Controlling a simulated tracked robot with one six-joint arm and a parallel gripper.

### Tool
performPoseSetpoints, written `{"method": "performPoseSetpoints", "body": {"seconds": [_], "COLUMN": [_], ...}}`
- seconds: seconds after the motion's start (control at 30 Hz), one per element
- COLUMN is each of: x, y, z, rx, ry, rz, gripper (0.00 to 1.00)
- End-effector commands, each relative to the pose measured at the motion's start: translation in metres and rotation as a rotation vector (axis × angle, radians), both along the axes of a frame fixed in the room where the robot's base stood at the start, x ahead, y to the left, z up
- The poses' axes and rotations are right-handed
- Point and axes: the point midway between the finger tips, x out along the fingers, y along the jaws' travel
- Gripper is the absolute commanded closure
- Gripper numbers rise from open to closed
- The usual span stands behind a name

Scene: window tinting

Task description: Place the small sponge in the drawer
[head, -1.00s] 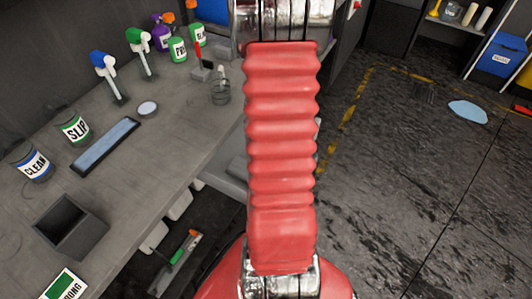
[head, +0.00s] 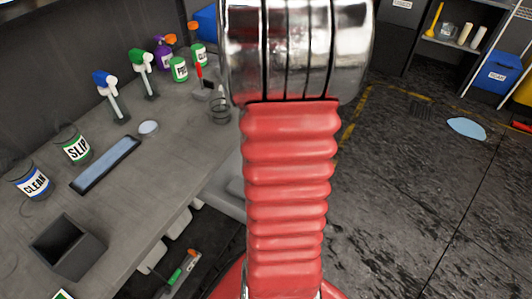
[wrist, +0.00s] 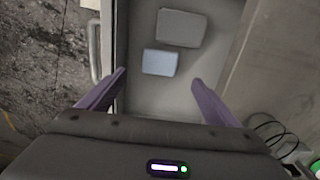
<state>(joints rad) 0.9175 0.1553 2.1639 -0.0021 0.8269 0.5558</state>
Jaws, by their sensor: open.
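The open drawer (wrist: 190,99) is grey, with a light handle (wrist: 94,62) on its left side in the wrist view. A small pale blue block, which looks like the small sponge (wrist: 160,62), lies flat on the drawer floor. A larger grey block (wrist: 180,27) lies beyond it in the drawer. My gripper (wrist: 157,82) has its two purple fingers spread wide above the drawer, with nothing between them. The pale blue block shows beyond the gap, apart from both fingers. In the head view my arm hides the gripper and part of the drawer (head: 228,196).
The workbench (head: 165,180) holds spray bottles, labelled jars, a blue pad in a long tray (head: 105,164) and a dark square bin (head: 67,248). A dark cable (wrist: 278,135) lies right of the drawer. The floor right of my arm is mostly open, with a blue patch (head: 467,128).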

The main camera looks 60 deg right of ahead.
Motion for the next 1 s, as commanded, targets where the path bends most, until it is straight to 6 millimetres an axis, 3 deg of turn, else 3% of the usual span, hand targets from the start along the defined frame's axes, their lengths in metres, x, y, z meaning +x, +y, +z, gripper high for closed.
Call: {"method": "performPoseSetpoints", "body": {"seconds": [0.77,1.0], "x": [0.001,0.02], "y": [0.001,0.027], "z": [0.001,0.023], "rx": [-0.002,-0.035], "ry": [-0.001,-0.028], "rz": [0.004,0.122], "gripper": [0.16,0.16]}}
